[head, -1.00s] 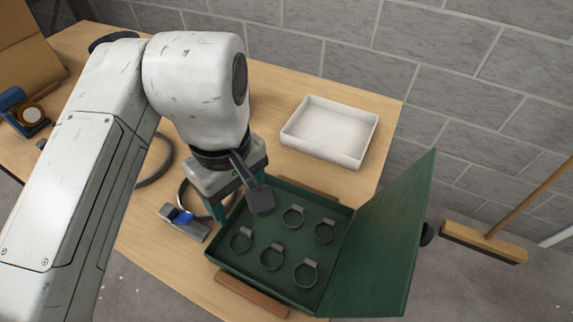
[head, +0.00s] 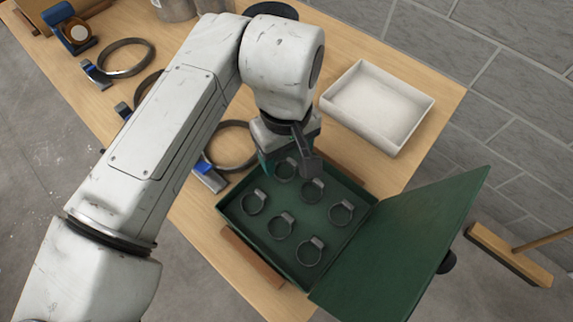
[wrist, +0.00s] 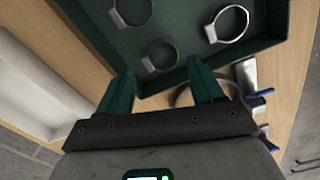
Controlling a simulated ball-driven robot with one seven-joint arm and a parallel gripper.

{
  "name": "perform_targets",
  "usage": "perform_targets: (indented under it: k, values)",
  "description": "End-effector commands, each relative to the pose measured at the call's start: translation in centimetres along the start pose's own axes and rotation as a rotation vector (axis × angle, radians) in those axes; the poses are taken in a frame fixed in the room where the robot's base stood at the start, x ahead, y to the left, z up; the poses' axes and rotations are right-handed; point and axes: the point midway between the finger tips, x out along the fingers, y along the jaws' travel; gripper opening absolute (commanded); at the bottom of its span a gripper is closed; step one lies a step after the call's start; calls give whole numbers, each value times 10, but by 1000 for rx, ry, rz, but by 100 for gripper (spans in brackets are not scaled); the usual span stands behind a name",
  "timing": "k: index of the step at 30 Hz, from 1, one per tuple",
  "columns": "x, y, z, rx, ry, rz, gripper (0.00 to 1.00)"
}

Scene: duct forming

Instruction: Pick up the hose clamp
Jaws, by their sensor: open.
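Several small dark-grey ring-shaped hose clamps lie in a green open case; one is at its near-left part (head: 254,202), another at its far corner (head: 285,169). The case (head: 232,236) is on the wooden table. My gripper (wrist: 160,70) is open and empty, over the case's far-left edge. In the wrist view its two teal fingers point toward one small clamp (wrist: 160,56), which shows between and beyond the tips. Two more small clamps show farther in. In the head view the fingertips are partly hidden by my wrist.
The case's green lid (head: 405,245) stands open on the right. A white tray (head: 375,105) is behind the case. Larger ring clamps with blue levers (head: 232,147) lie left of the case. A blue tape dispenser (head: 70,28) is far left. A broom (head: 508,255) is beyond the table.

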Motion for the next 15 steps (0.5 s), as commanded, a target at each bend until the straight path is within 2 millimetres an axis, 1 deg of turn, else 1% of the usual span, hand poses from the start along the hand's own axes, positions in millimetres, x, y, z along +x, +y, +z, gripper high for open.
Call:
perform_targets:
  k: [3, 7, 10, 15]
  values:
    - [18, 1, 0, -1, -2, -3, 66]
    - [33, 2, 0, 0, 0, -1, 66]
    - [38, 2, 0, 0, 0, -2, 66]
    - [38, 2, 0, 0, 0, -1, 66]
